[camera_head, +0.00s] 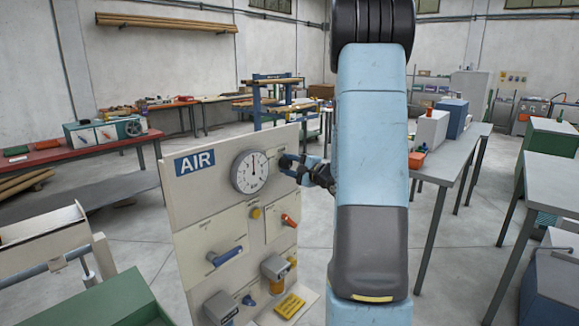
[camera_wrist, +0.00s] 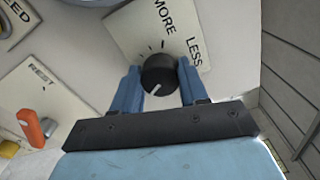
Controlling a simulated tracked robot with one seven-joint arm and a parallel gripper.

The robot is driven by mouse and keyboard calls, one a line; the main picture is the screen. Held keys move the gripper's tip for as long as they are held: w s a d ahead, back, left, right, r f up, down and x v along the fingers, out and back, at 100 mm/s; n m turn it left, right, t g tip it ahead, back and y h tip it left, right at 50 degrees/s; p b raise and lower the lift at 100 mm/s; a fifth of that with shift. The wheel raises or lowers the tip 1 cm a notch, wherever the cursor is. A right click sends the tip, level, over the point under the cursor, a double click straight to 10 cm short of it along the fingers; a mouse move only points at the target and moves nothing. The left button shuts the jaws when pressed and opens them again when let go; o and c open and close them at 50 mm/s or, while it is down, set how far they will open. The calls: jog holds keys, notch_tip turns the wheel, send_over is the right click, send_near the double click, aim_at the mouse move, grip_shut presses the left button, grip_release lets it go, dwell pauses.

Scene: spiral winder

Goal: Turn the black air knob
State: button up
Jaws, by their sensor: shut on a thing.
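The black air knob (camera_wrist: 158,75) shows in the wrist view on a cream plate (camera_wrist: 185,22) lettered MORE and LESS. A white pointer line on the knob points down and to the left in that view. My gripper (camera_wrist: 158,80) has its two blue fingers on either side of the knob, shut on it. In the head view my gripper (camera_head: 298,168) is at the upper right of the panel marked AIR (camera_head: 195,162), beside the round gauge (camera_head: 249,171). The knob is mostly hidden there by the fingers.
The panel also carries an orange lever (camera_head: 290,220), a blue handle (camera_head: 226,256) and a yellow knob (camera_head: 255,213) below my gripper. The orange lever shows in the wrist view (camera_wrist: 31,128) too. A grey table (camera_head: 455,160) stands to the right; open floor lies between.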

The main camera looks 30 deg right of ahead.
jog(key=shift+s+a+f, duration=0.1)
jog(key=shift+a+f, duration=0.1)
jog(key=shift+f, duration=0.05)
jog(key=o, duration=0.8)
jog(key=shift+o, duration=1.3)
jog(key=shift+d+r, duration=0.15)
jog(key=v, duration=1.3)
jog(key=shift+s, duration=0.35)
